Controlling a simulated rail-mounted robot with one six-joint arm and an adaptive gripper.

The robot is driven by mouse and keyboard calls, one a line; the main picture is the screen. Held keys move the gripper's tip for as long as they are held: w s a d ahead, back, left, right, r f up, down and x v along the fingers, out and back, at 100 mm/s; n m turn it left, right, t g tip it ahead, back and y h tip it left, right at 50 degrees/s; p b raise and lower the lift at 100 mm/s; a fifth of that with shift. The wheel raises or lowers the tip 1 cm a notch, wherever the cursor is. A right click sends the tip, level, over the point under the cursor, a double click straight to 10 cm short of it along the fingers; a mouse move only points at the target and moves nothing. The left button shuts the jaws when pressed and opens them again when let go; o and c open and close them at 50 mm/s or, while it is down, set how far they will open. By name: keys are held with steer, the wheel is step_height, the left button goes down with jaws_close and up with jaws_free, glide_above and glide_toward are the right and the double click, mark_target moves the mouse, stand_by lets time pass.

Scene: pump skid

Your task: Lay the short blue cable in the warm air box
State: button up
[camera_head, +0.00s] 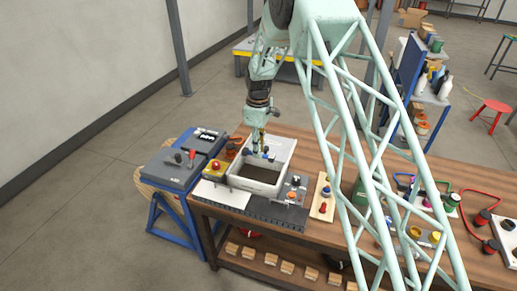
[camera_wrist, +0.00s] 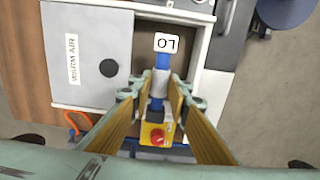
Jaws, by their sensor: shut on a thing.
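The warm air box is a white box on the bench, with its open cavity facing up in the head view (camera_head: 241,183). In the wrist view its white panel (camera_wrist: 90,85) has a "WARM AIR" label and a black round spot, with the brown-grey cavity to the right. My gripper (camera_head: 262,130) is over the box; in the wrist view (camera_wrist: 158,90) its fingers are shut on the short blue cable (camera_wrist: 163,61). The cable has blue ends, a grey middle and a white tag. It lies across the cavity in the wrist view; its height above the floor is unclear.
A yellow box with a red button (camera_head: 215,167) stands left of the warm air box. A grey control unit (camera_head: 295,188) is at its right. A grey case on a blue stand (camera_head: 170,170) is further left. Cables and bottles crowd the bench's right side.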

steer(key=shift+f+b, duration=0.6)
steer(key=shift+f, duration=2.1)
steer(key=shift+f+b, duration=2.1)
steer(key=shift+f, duration=1.95)
steer(key=o, duration=0.9)
steer(key=shift+r, duration=0.2)
steer(key=shift+r, duration=5.85)
